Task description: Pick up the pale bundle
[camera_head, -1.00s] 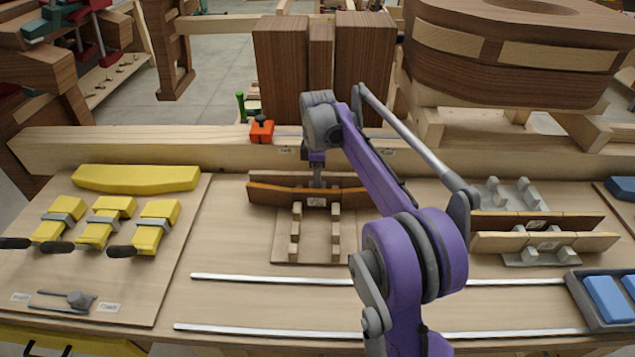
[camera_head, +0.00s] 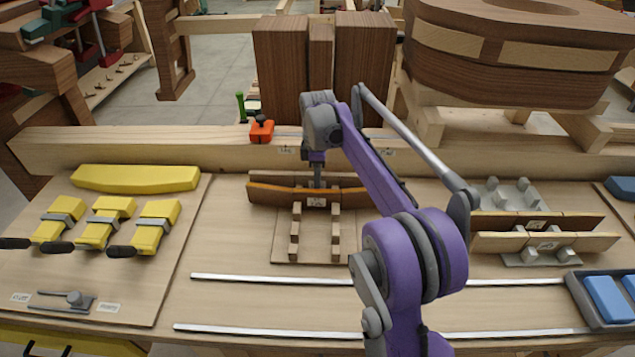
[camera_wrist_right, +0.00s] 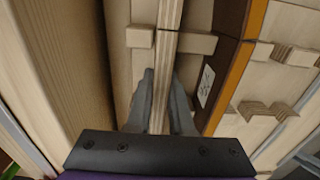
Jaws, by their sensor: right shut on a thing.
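The pale bundle (camera_wrist_right: 169,22) is a long, narrow stack of light wood strips in the right wrist view. It runs from the top edge down between the grey fingers of my right gripper (camera_wrist_right: 161,78), which is shut on it. In the head view my right gripper (camera_head: 317,183) points down into the dark brown form (camera_head: 275,194) with an orange edge and a white label. I cannot make out the bundle there; the form and gripper hide it. My left gripper is not in view.
Pale wooden blocks (camera_head: 295,232) stand in front of the form. A second form (camera_head: 500,241) is at the right. Yellow clamps (camera_head: 100,229) lie on a board at the left. A thick beam (camera_head: 200,147) runs behind. Metal rails (camera_head: 260,279) cross the front.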

